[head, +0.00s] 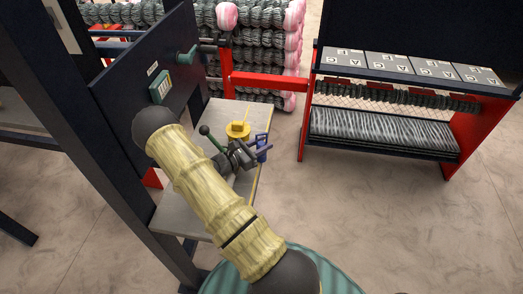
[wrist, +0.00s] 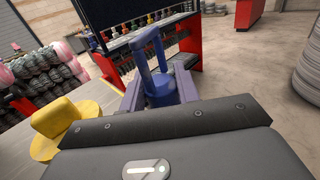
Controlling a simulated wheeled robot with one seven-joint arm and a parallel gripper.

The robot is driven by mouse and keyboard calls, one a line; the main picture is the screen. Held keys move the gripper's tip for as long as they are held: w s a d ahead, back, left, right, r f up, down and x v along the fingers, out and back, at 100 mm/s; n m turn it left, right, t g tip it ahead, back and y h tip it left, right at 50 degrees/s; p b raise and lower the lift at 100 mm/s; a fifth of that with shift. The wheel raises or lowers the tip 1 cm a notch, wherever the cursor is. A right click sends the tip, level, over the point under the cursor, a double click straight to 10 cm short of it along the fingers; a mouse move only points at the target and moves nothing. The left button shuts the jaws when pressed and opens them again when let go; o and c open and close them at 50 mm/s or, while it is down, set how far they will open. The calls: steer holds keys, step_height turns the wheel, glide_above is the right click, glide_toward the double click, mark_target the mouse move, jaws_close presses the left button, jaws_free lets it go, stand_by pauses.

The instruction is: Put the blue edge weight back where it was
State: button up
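The blue edge weight (head: 262,142) is a small blue block with a looped handle, at the right edge of the grey side table. In the wrist view the blue edge weight (wrist: 160,88) sits between the two fingers, its handle up. My gripper (head: 257,151) reaches across the table and appears shut on the weight's body; it also shows in the wrist view (wrist: 160,92). I cannot tell whether the weight's base touches the table. A yellow weight-like piece (head: 238,130) stands on the table just behind my gripper.
Red frame bars (head: 270,82) and mesh rolls (head: 262,45) are behind. A labelled rack (head: 395,70) is at right. Floor between is clear.

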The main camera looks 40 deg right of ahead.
jaws_close()
steer(key=shift+r, duration=0.15)
step_height(320, 180, up, 10)
steer(key=shift+f+b, duration=0.1)
steer(key=shift+b, duration=0.85)
